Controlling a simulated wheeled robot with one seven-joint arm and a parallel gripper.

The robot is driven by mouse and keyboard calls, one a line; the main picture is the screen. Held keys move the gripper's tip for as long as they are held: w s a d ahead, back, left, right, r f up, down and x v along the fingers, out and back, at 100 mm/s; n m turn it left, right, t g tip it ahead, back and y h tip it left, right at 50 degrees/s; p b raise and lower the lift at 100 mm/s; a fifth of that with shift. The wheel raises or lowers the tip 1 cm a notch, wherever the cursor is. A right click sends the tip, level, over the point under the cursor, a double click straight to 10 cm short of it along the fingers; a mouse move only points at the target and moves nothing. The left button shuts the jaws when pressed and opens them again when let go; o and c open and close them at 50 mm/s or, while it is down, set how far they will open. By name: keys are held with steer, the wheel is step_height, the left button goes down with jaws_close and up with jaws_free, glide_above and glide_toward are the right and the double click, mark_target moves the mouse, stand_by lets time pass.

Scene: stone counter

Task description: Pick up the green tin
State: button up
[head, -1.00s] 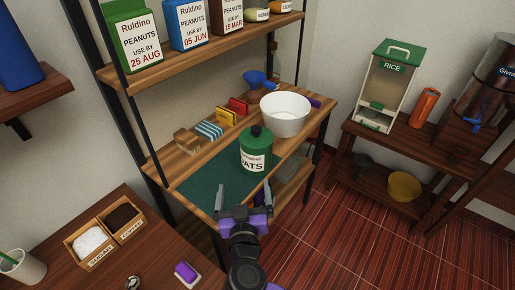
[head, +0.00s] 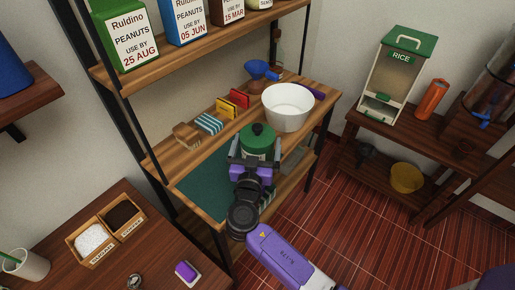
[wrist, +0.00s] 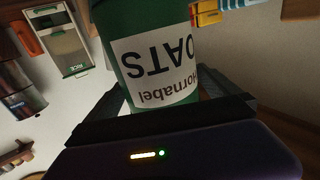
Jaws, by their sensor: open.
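The green tin (head: 257,138) has a black knob on its lid and stands on the wooden shelf, at the edge of the dark green mat (head: 203,186). In the wrist view the tin (wrist: 150,20) is close and upside down, with its white OATS label facing my gripper. My gripper (head: 254,160) is at the near side of the tin, its two fingers open and reaching along either side of it. In the wrist view the dark fingers (wrist: 165,95) flank the lower part of the label. Whether they touch the tin cannot be told.
A white bowl (head: 288,108) stands just behind and right of the tin. Yellow and red packets (head: 232,104), a striped block (head: 209,123) and a blue funnel (head: 262,70) are farther back. An upper shelf (head: 190,57) with cartons overhangs the left back.

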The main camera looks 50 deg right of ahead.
steer(key=shift+w+d, duration=0.15)
steer(key=shift+d, duration=0.15)
steer(key=shift+c, duration=0.4)
steer(key=c, duration=1.4)
steer(key=shift+c, duration=1.4)
steer(key=shift+r, duration=0.1)
